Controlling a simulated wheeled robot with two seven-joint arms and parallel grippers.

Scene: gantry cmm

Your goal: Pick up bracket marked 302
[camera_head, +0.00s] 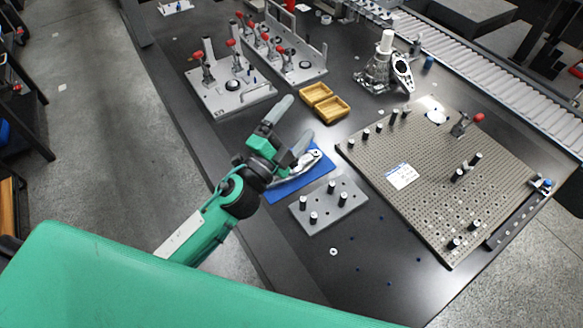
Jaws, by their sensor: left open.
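My left gripper (297,120) reaches in from the lower left, its two grey fingers apart and nothing seen between them. A silver bracket-like part (312,161) lies on a blue mat (287,187), just beside and partly behind the gripper. The gripper appears to be above the mat's upper left side; whether it touches the part I cannot tell. Another silver link-shaped part (403,72) leans by a metal casting (376,72) at the back. No number 302 is readable on either part. My right gripper is not in view.
A grey plate with black pegs (322,221) stands below the mat. A large perforated plate (430,165) fills the right. Yellow bins (331,108) and clamp fixtures (231,98) stand behind the gripper. Small loose pieces lie on the dark table's front.

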